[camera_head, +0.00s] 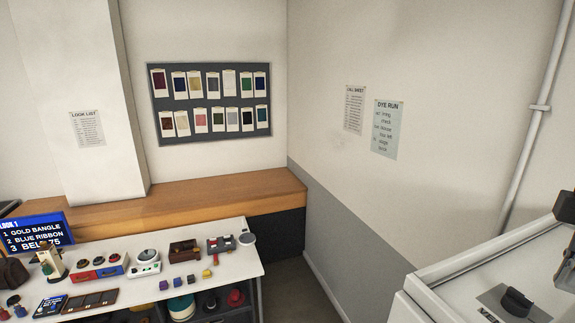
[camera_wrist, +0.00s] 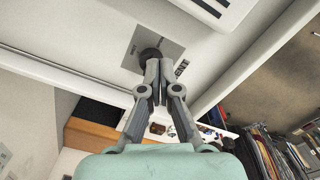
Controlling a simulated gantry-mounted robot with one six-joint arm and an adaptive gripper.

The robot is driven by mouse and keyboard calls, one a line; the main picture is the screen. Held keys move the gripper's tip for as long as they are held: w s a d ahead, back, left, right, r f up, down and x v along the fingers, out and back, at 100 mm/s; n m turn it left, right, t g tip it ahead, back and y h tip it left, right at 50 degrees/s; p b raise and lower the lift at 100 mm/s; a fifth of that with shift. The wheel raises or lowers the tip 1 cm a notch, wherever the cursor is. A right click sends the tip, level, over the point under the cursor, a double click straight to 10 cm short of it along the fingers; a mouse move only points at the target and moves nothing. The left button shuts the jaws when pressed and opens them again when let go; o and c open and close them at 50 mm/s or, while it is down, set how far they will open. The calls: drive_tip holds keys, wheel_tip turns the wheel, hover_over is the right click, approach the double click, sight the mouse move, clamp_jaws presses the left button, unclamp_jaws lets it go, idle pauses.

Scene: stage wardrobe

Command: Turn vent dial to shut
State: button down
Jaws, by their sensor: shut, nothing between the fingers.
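The vent dial is a black round knob with a raised grip bar (camera_head: 516,301) on a grey plate (camera_head: 492,298), set in the top of a white cabinet at the lower right of the head view. In the wrist view the dark knob (camera_wrist: 150,54) shows just beyond my fingertips, on its grey plate (camera_wrist: 136,36). My gripper (camera_wrist: 157,70) is shut and empty, with its tips in front of the knob's near side. The fingers hide part of the knob, and I cannot tell whether they touch it. The dial's pointer setting is not readable.
The white cabinet (camera_head: 440,272) has a raised edge around its top. A white table (camera_head: 225,270) with small props stands at the left, below a wooden ledge (camera_head: 200,200). A pipe (camera_head: 530,135) runs down the right wall. Clothes (camera_wrist: 275,155) hang at the wrist view's lower right.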

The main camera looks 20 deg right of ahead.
sight(517, 301)
wheel_tip(517, 301, down, 6)
drive_tip(key=t+y+b, duration=0.1)
drive_tip(key=t+b, duration=0.1)
drive_tip(key=b, duration=0.5)
drive_tip(key=shift+d+f+y, duration=0.1)
drive_tip(key=shift+f+y, duration=0.05)
drive_tip(key=shift+y, duration=0.15)
drive_tip(key=shift+w, duration=0.25)
idle(0.5)
drive_tip(key=shift+w+d+r+t+p, duration=0.25)
drive_tip(key=shift+w+d+p, duration=0.5)
drive_tip(key=shift+p, duration=2.45)
drive_tip(key=shift+s+d+f, duration=0.1)
drive_tip(key=shift+s+d, duration=0.1)
drive_tip(key=shift+s+d+p, duration=0.3)
drive_tip(key=shift+p, duration=0.05)
